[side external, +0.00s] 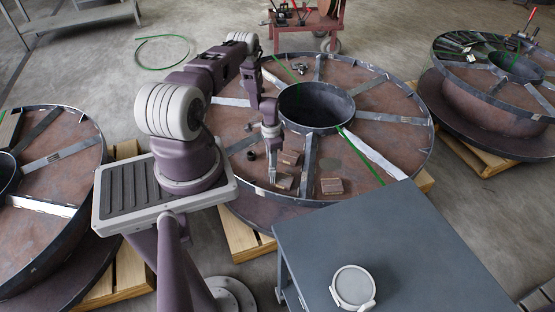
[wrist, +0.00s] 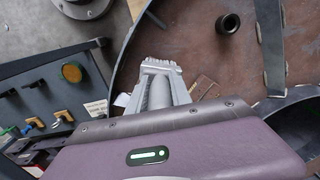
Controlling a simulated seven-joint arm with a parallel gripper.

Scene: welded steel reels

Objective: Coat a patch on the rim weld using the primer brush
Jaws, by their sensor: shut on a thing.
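The middle steel reel (side external: 395,100) lies flat, with a raised rim, radial spokes and a dark open hub (side external: 315,105). Its brown face shows in the wrist view (wrist: 190,40). Light weld marks show at several spoke ends, but I cannot tell which is the rim weld. My gripper (side external: 272,178) points down low over the near-left part of the reel, beside small brown blocks. In the wrist view my gripper (wrist: 160,66) is shut on a pale rounded thing (wrist: 160,92) between its fingers. I cannot make out whether this is the primer brush; no bristles show.
Brown blocks (side external: 332,186) and a short dark tube (side external: 250,155) lie on the reel. A grey table (side external: 400,245) with a round white device (side external: 353,287) stands front right. Other reels stand left (side external: 55,215) and right (side external: 480,105). A red cart (side external: 308,27) is behind.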

